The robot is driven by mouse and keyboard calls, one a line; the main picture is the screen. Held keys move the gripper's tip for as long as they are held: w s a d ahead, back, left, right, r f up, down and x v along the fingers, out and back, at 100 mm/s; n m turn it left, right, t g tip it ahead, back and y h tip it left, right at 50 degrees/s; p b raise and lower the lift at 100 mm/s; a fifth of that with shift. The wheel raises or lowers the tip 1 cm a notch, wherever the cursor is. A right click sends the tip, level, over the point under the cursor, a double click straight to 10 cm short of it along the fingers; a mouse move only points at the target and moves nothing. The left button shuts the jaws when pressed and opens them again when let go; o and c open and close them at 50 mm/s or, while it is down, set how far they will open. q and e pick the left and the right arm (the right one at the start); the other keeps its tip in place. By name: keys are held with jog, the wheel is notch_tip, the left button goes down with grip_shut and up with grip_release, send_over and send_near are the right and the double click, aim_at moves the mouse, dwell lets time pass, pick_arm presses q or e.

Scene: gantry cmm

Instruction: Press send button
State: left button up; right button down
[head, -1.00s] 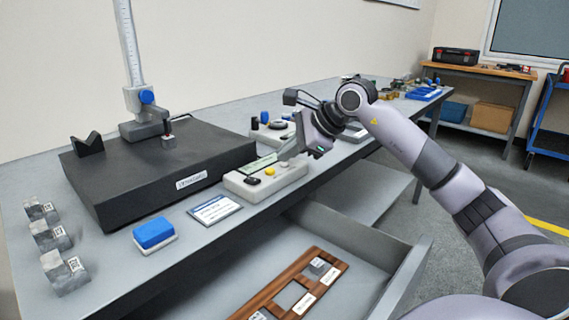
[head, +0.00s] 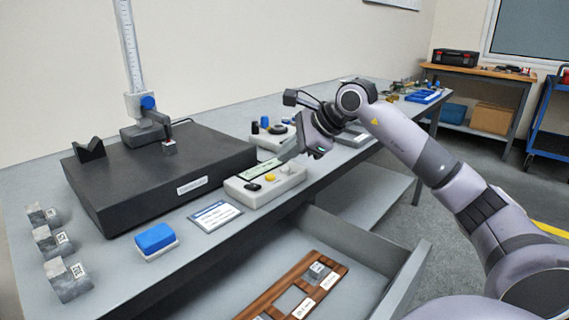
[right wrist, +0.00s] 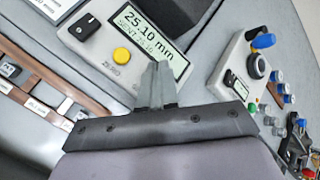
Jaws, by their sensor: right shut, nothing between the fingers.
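The pale readout box (head: 248,197) sits near the front edge of the bench, with a black rocker switch (head: 253,187) and a yellow button (head: 271,178). In the right wrist view its display (right wrist: 150,35) reads "25.10 mm" and "SENT 25.10". The yellow button (right wrist: 122,54) there has the label "ZERO" beside it. My right gripper (right wrist: 157,70) is shut and empty, its fingertips over the box at the display's lower edge. The fingers cover part of the box, and no send button shows clearly. I cannot tell whether the tips touch. My left gripper is not in view.
A black surface plate (head: 160,185) with a height gauge (head: 130,60) stands left of the box. A card (head: 215,215), a blue block (head: 155,238) and grey blocks lie nearby. An open drawer (head: 345,240) holding a wooden tray juts out in front, below the arm.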

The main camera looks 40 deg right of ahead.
aim_at(288, 171)
jog(key=shift+r, duration=0.1)
notch_tip(288, 171, up, 5)
jog(key=p, duration=0.4)
dwell(0.3)
dwell(0.7)
jog(key=shift+s, duration=0.1)
